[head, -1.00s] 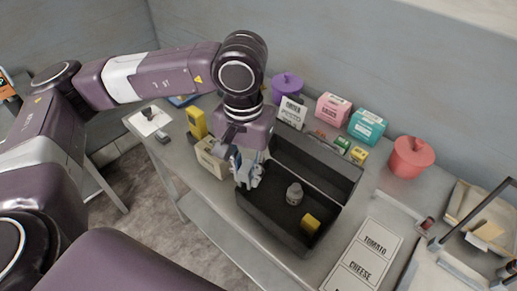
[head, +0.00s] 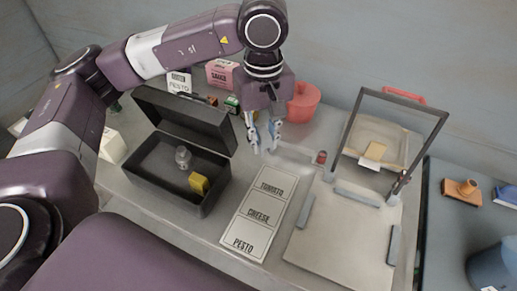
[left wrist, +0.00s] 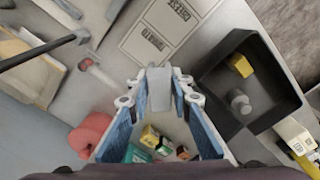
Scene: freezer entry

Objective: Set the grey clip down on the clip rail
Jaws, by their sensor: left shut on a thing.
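My left gripper (head: 264,134), with blue-padded fingers, hangs over the table to the right of the black box. In the left wrist view it (left wrist: 160,88) is shut on the grey clip (left wrist: 158,92), a pale piece between the fingertips; in the head view the fingers mostly hide the clip. The clip rail (head: 292,156), a pale bar, lies just right of and below the fingertips in the head view; it also shows in the left wrist view (left wrist: 108,74). A red clip (head: 320,157) sits at its right end. My right gripper is not in view.
The open black box (head: 150,188) holds a small grey jar (head: 183,157) and a yellow block (head: 198,183). A label card (head: 258,212) lies before the rail. A board (head: 335,245) and an upright dark frame (head: 400,103) are at right. A red pot (head: 303,101) stands behind.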

